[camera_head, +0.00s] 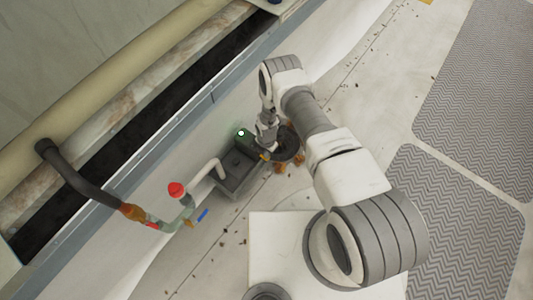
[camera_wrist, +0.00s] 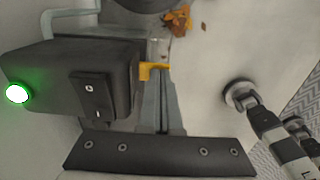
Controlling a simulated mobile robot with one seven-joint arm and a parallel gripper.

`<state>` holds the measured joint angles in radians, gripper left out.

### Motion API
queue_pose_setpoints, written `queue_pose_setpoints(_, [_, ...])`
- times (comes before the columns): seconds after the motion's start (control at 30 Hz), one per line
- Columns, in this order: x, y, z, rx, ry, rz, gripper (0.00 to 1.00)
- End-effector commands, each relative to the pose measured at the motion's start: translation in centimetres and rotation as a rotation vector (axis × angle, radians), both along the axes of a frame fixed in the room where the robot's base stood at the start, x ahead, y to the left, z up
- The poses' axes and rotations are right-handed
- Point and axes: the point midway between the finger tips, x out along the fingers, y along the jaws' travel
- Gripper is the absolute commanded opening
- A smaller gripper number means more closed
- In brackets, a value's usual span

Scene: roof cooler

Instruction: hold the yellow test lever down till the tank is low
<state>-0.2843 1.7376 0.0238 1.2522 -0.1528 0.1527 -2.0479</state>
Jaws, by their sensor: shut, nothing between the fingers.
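The yellow test lever (camera_wrist: 153,71) sticks out from the side of a dark box (camera_wrist: 60,68) in the wrist view. The box carries a black rocker switch (camera_wrist: 91,97) and a lit green lamp (camera_wrist: 16,94). My gripper (camera_wrist: 157,84) is shut and empty, with its fingertips at the lever, overlapping its lower edge in the picture. I cannot tell whether they press on it. In the head view my gripper (camera_head: 263,150) is at the right end of the grey tank (camera_head: 232,190). The water level in the tank cannot be made out.
A red knob (camera_head: 176,190) and pipework stand left of the tank, with a small blue handle (camera_head: 202,215) nearby. Orange leaves (camera_head: 281,168) lie by a dark round fitting (camera_head: 290,145). A long wall runs behind; textured walkway mats (camera_head: 455,205) lie to the right.

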Motion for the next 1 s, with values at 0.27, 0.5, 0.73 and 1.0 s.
queue_pose_setpoints(0.27, [-0.39, -0.16, -0.29, -0.002, 0.007, 0.0, 0.0])
queue_pose_setpoints(0.5, [-0.4, -0.17, -0.3, -0.002, 0.007, 0.0, 0.0])
queue_pose_setpoints(0.73, [-0.41, -0.16, -0.3, -0.003, 0.007, 0.0, 0.0])
queue_pose_setpoints(1.0, [-0.27, 0.06, 0.3, -0.002, 0.007, 0.0, 0.0])
